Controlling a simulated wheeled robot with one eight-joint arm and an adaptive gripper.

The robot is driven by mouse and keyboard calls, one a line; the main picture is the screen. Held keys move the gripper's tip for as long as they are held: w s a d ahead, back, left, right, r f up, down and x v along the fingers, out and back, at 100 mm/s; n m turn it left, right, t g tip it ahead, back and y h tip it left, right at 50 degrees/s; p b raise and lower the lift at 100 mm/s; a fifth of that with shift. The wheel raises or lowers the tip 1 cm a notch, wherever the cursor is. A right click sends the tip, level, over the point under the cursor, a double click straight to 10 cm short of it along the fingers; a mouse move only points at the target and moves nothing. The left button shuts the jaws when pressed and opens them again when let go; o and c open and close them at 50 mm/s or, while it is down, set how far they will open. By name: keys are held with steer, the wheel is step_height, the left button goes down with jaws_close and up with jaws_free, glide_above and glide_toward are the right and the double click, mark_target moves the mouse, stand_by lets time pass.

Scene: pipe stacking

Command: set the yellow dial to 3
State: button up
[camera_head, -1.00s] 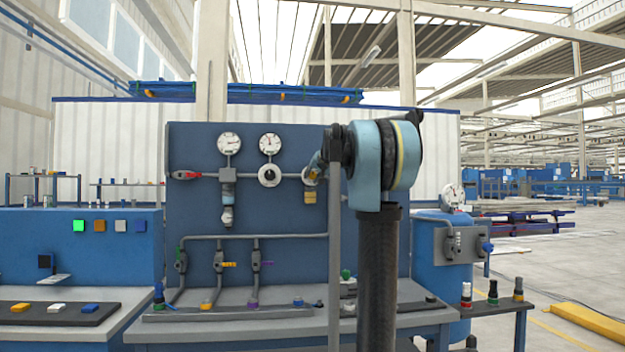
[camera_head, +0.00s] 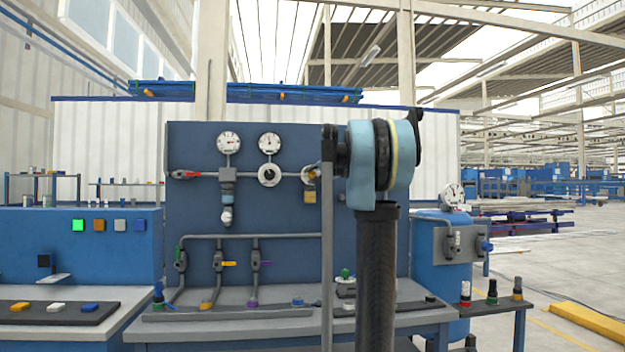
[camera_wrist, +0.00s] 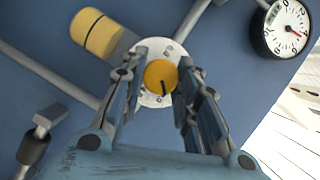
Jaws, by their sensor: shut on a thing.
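The yellow dial (camera_wrist: 161,76) sits on a round white plate (camera_wrist: 151,99) in the middle of the wrist view. A dark pointer mark on its face points downward in the picture. The plate has small markings that are too blurred to read. My gripper (camera_wrist: 159,80) has one finger on each side of the dial and is shut on it. In the head view, the dial's area at the end of the upper pipe is mostly hidden by my arm.
A yellow cylindrical piece (camera_wrist: 97,34) on a grey body is next to the dial. A round white gauge (camera_wrist: 284,27) is at the upper right of the wrist view. A bench (camera_head: 230,325) stands below.

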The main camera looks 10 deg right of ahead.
steer(key=shift+d+f+m, duration=0.1)
steer(key=shift+f+m, duration=0.05)
steer(key=shift+m, duration=0.35)
steer(key=o, duration=1.1)
steer(key=shift+c, duration=0.2)
steer(key=shift+s, duration=0.1)
steer(key=v, duration=1.1)
steer(key=shift+s+d, duration=0.3)
steer(key=shift+f, duration=0.2)
